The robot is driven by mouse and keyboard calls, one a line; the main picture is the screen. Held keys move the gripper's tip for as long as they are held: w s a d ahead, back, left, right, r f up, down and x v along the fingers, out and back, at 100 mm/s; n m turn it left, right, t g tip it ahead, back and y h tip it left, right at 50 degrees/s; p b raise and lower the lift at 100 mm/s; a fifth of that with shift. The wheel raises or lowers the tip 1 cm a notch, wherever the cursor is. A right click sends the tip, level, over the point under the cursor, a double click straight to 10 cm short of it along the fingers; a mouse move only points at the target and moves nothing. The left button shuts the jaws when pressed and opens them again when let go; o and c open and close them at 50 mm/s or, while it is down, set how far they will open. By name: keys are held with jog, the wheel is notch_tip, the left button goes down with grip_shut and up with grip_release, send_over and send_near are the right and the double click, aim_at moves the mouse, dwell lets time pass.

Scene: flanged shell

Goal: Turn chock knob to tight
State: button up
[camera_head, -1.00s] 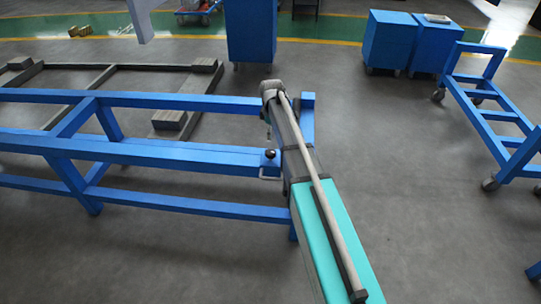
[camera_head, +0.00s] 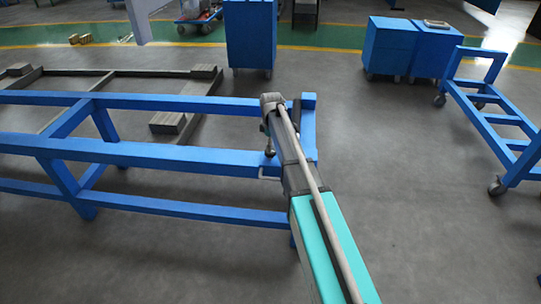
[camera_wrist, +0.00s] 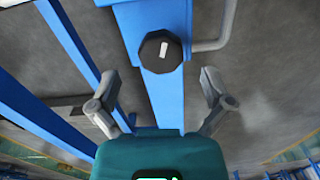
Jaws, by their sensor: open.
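The chock knob (camera_wrist: 161,51) is a dark faceted knob with a pale mark on its top face, set on a blue beam (camera_wrist: 164,98) of the frame. In the wrist view the mark runs nearly upright, leaning slightly. The knob also shows as a small black shape in the head view (camera_head: 269,153), beside my arm. My gripper (camera_wrist: 160,78) is open and empty. Its two grey fingers are spread wide on either side of the beam, with the knob ahead of them and apart from both. In the head view my arm hides much of the gripper.
A grey bent handle (camera_wrist: 213,45) sticks out beside the knob. The long blue frame (camera_head: 150,153) runs left. A blue cart (camera_head: 497,120) stands at right, blue cabinets (camera_head: 390,50) at the back. The floor right of the frame is clear.

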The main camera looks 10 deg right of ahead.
aim_at(270, 155)
jog(key=shift+f+b, duration=1.5)
jog(key=shift+f, duration=0.25)
